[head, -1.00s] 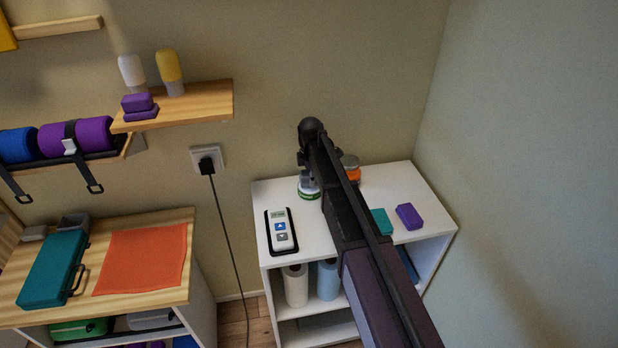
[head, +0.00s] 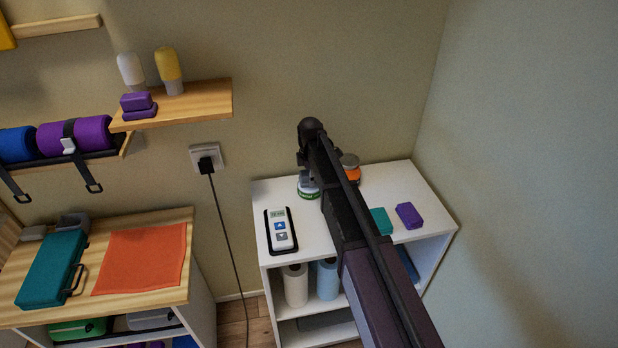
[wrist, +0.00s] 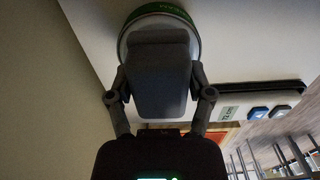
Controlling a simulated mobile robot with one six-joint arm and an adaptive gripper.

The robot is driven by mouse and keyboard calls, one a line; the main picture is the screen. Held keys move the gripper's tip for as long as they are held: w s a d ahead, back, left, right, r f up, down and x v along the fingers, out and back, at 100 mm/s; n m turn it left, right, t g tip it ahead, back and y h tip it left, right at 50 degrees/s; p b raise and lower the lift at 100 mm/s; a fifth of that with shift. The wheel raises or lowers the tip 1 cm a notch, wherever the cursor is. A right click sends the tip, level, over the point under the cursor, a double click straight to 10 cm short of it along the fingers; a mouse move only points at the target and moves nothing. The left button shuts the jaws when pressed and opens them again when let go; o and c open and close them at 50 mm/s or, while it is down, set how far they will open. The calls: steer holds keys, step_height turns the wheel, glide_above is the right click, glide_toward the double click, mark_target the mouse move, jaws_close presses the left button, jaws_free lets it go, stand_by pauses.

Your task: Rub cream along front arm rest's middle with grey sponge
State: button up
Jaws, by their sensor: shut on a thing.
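My gripper (wrist: 160,90) is shut on a dark grey sponge (wrist: 160,75), with a finger on either side of it. The sponge overlaps a round pot with a green label, the cream pot (wrist: 165,18), in the wrist view; I cannot tell whether they touch. In the head view the cream pot (head: 308,190) stands on the white shelf unit, partly covered by my arm. No arm rest is in view.
A wooden shelf (head: 195,100) juts out at upper left. Walls close the back and right.

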steer(key=shift+s+f+b, duration=0.1)
steer(key=shift+f+b, duration=0.25)
stand_by(1.7)
steer(key=shift+r, duration=0.15)
steer(key=shift+r+p, duration=3.4)
steer(key=shift+p, duration=0.15)
steer(key=shift+f, duration=0.1)
